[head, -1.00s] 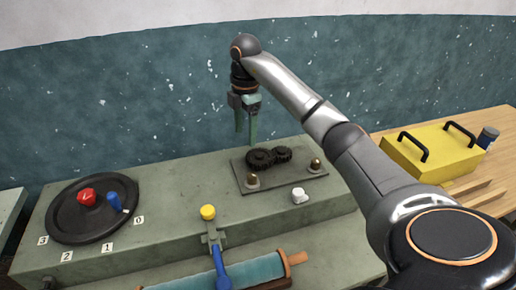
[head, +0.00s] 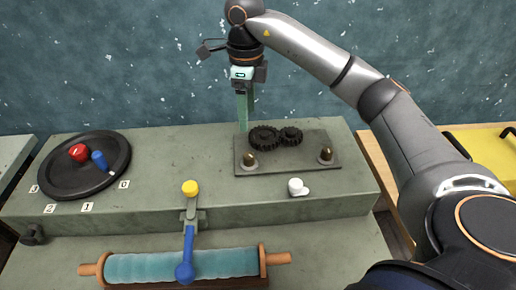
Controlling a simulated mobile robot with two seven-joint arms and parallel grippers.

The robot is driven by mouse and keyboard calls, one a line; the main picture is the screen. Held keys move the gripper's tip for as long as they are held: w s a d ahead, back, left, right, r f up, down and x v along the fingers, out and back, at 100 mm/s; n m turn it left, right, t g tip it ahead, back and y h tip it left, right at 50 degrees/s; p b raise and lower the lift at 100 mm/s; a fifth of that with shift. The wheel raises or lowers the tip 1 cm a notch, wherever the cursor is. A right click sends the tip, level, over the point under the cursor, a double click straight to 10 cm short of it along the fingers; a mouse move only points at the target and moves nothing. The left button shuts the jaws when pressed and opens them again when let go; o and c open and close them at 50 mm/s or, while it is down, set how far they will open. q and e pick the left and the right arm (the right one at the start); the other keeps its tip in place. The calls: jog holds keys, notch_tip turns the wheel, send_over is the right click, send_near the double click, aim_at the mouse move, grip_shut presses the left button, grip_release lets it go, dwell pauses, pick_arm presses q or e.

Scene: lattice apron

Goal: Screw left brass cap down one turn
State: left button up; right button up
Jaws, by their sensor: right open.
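The left brass cap (head: 249,160) stands at the front left of a dark metal plate (head: 290,167) on the grey-green bench. A second brass cap (head: 326,155) stands at the front right of the plate. Two dark meshed gears (head: 273,138) sit between and behind the caps. My right gripper (head: 246,128) points down, above and behind the left cap, near the plate's back left corner. Its two greenish fingers are apart with nothing between them, and it does not touch the cap. My left gripper does not show.
A black dial with a red knob (head: 79,152) and blue handle (head: 99,160) lies at left. A yellow box (head: 487,157) stands at right.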

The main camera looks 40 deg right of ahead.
aim_at(249, 155)
jog(key=shift+n, duration=0.7)
notch_tip(249, 155, down, 13)
jog(key=shift+s+r+b, duration=0.15)
jog(key=shift+r+b, duration=0.05)
jog(key=shift+b, duration=0.45)
grip_shut()
